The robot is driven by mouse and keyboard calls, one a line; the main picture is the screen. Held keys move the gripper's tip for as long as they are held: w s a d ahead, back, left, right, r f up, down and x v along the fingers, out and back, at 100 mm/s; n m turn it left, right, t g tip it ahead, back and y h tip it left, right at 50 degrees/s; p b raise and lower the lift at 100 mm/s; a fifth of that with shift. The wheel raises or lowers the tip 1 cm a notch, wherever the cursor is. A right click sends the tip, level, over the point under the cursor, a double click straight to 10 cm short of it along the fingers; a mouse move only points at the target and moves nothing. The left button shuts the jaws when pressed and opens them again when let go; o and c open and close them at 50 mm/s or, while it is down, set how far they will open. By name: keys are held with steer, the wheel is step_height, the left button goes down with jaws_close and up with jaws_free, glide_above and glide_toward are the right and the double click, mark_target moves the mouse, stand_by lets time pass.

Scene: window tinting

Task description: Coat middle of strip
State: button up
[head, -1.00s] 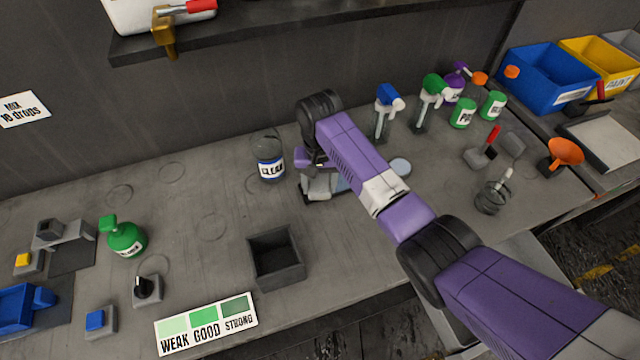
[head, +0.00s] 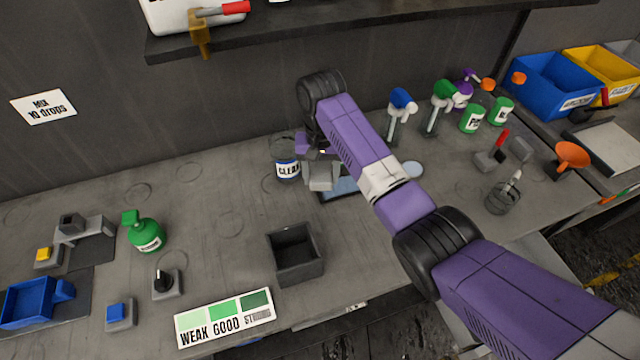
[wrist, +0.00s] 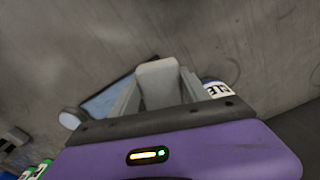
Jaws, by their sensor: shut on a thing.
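My gripper (head: 322,178) is shut on a pale grey block (wrist: 158,82), which sits between its two fingers in the wrist view. A light-blue strip (head: 343,188) with a dark edge lies on the bench, partly hidden behind my gripper and arm in the head view. The strip also shows in the wrist view (wrist: 103,101), to the left of the block. The block appears over or beside the strip's left end; I cannot tell whether they touch. A jar labelled CLEAR (head: 287,165) stands just left of my gripper.
A pale round disc (head: 412,169) lies right of the strip. An open dark box (head: 295,255) and a WEAK/GOOD/STRONG card (head: 225,318) are in front. A green bottle (head: 145,235) stands left. The bench's left-middle is mostly clear.

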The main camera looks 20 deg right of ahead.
steer(key=shift+r, duration=1.15)
